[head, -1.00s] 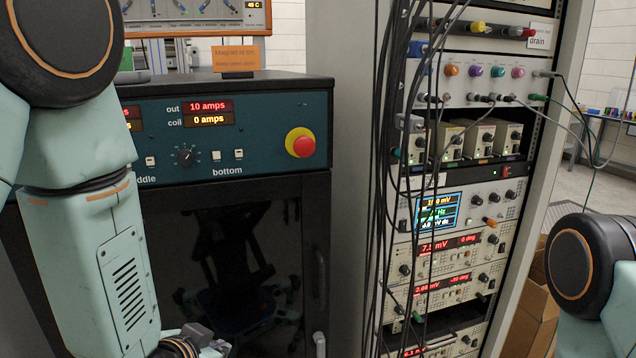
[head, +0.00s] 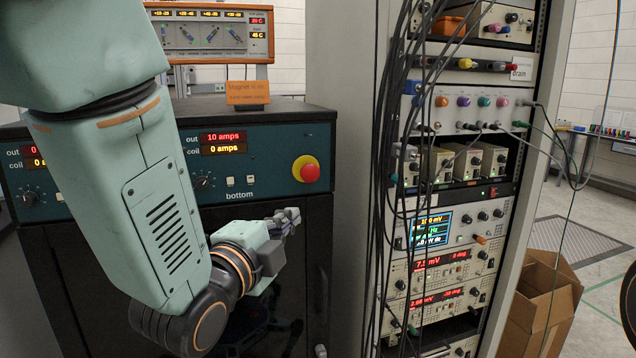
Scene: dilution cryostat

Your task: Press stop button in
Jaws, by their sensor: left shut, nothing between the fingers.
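The stop button (head: 309,171) is a red mushroom knob with a yellow collar. It sits at the right end of the dark teal control panel (head: 262,190) of a black cabinet. The knob stands out from the panel. My left gripper (head: 294,217) is shut and empty, in front of the cabinet, a little below and left of the button in the picture. It appears apart from the button; the depth gap is hard to judge. My left arm covers part of the panel. My right gripper is out of view; only a dark piece of my right arm shows at the right edge.
An instrument rack (head: 455,200) with hanging black cables (head: 388,200) stands right of the cabinet. An orange sign (head: 247,93) stands on the cabinet top. A cardboard box (head: 540,300) sits on the floor at right. The space before the button looks clear.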

